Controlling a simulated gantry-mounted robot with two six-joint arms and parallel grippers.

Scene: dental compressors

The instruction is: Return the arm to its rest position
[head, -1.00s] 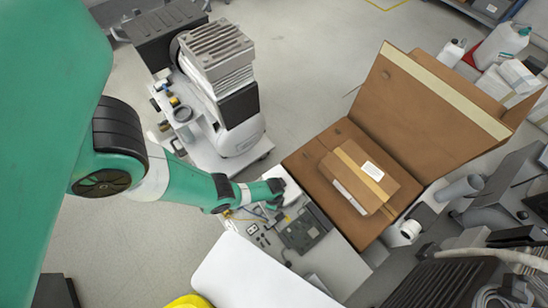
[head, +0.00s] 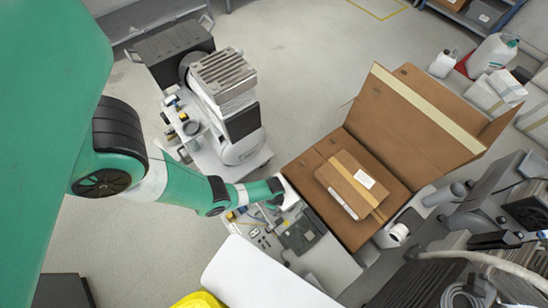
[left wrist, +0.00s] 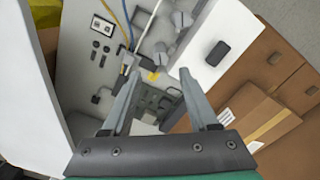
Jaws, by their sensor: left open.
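My left arm (head: 190,188) is green and comes in from the left in the head view. It reaches out over a grey equipment unit (head: 325,262) beside the open cardboard box. In the left wrist view my left gripper (left wrist: 158,92) is open, its two grey fingers apart with nothing between them. Beyond the fingers are the unit's panel, with a blue hose, a yellow cable and metal fittings (left wrist: 180,22). In the head view the fingertips are hard to make out. My right gripper shows in neither view.
An open cardboard box (head: 425,108) stands right of the gripper, with a smaller taped carton (head: 345,175) on it. A compressor machine (head: 235,120) stands behind the arm. A white panel (head: 260,275) is in front. Grey floor (head: 300,60) is clear at the back.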

